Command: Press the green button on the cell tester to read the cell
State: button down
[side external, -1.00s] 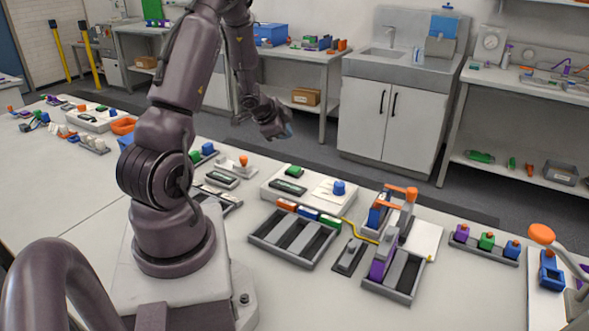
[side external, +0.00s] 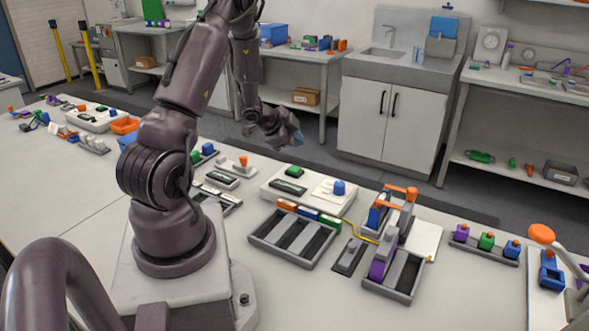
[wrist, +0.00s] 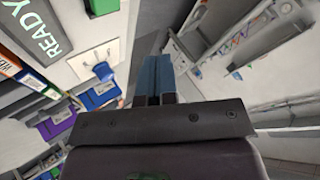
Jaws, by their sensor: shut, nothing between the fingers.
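The cell tester (side external: 272,198) is a low white box on the bench, with a dark display (side external: 288,187) and a green button (side external: 294,172) behind it. In the wrist view the display (wrist: 38,33) reads READY and the green button (wrist: 103,6) is at the top edge, partly cut off. A blue knob (side external: 338,188) stands on the tester's white patch; it also shows in the wrist view (wrist: 103,72). My gripper (side external: 297,139) is raised above and behind the tester, apart from the button. Its blue fingers (wrist: 159,78) are together and empty.
In front of the tester is a slotted tray (side external: 292,240) with coloured blocks at its back edge. A yellow cable (side external: 358,232) runs right of it to a fixture with orange clamps (side external: 397,188). A sink cabinet (side external: 385,120) stands beyond the aisle.

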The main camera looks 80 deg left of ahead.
aim_at(295, 170)
jog(key=shift+f, duration=2.65)
jog(key=shift+f, duration=0.4)
jog(key=shift+f, duration=0.5)
dwell(0.5)
jog(key=shift+r, duration=0.95)
jog(key=shift+r, duration=0.1)
jog(key=shift+r, duration=2.4)
